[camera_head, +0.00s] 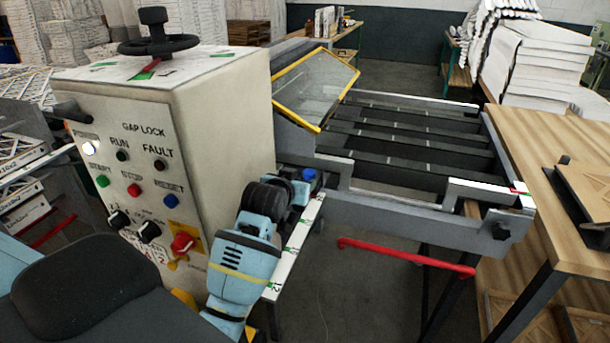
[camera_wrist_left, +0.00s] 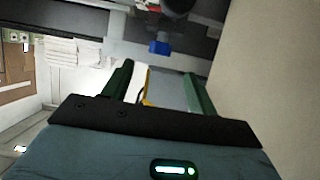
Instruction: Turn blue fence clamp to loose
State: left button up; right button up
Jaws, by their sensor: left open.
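The blue fence clamp (camera_head: 309,174) is a small blue piece at the near left end of the machine bed, just right of the control cabinet. It also shows as a blue block in the left wrist view (camera_wrist_left: 160,47), under a dark round part. My left arm reaches up beside the cabinet in the head view, its dark wrist close to the clamp; the fingertips are hidden there. In the left wrist view my left gripper (camera_wrist_left: 157,82) has its green fingers apart and empty. The clamp is ahead of them, not between them. My right gripper is out of view.
The control cabinet (camera_head: 185,120), with knobs, buttons and a black handwheel (camera_head: 157,35), stands close left of my left arm. A yellow-framed clear guard (camera_head: 315,85) rises behind the clamp. A red bar (camera_head: 405,258) is low in front. A wooden table (camera_head: 540,135) stands right.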

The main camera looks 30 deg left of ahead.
aim_at(307, 175)
pick_arm(q)
jog(key=x, duration=0.5)
jog(key=shift+w+a, duration=0.1)
jog(key=shift+w, duration=0.15)
jog(key=shift+x, duration=1.1)
jog(key=c, duration=1)
